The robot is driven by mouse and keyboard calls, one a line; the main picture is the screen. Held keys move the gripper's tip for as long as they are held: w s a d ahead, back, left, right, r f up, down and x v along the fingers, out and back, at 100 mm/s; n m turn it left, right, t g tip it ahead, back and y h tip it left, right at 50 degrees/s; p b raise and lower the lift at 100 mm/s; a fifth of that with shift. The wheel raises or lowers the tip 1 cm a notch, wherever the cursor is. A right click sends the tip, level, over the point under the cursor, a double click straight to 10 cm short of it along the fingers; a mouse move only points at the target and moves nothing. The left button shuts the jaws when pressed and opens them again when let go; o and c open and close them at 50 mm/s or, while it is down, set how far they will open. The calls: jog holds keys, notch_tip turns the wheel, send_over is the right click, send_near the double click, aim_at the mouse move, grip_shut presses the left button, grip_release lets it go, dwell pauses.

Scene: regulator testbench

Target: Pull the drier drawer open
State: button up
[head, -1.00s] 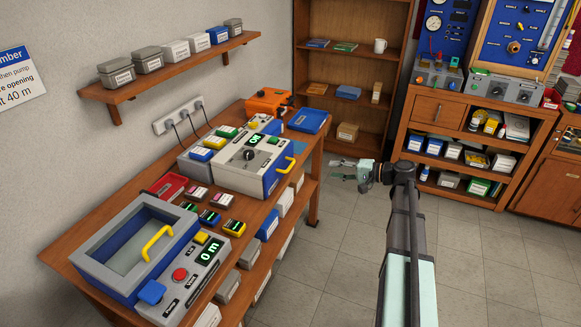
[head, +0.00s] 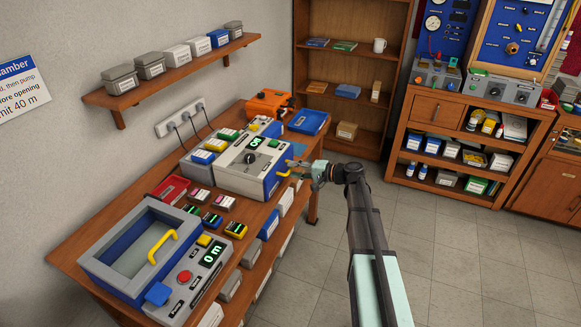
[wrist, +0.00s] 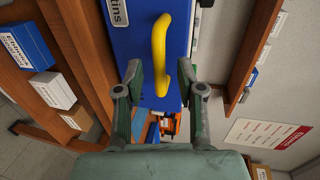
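The drier (head: 238,165) is a light grey box on the wooden bench, with a dial, a green-lit display and a blue drawer front (head: 270,184). In the wrist view the blue front (wrist: 126,40) carries a curved yellow handle (wrist: 158,45) and a partly cut-off label. The drawer looks shut. My gripper (head: 291,168) is close in front of this face and partly covers the handle in the head view. In the wrist view my gripper (wrist: 160,72) is open and empty, one finger on each side of the handle's near end, with gaps on both sides.
A vacuum-chamber-like box (head: 140,250) with its own yellow handle stands at the bench's near end. An orange case (head: 269,104) and a blue tray (head: 307,122) lie at the far end. Boxes fill the shelf under the bench. The floor (head: 450,270) to the right is clear.

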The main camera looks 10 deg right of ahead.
jog(key=shift+x, duration=1.1)
grip_shut()
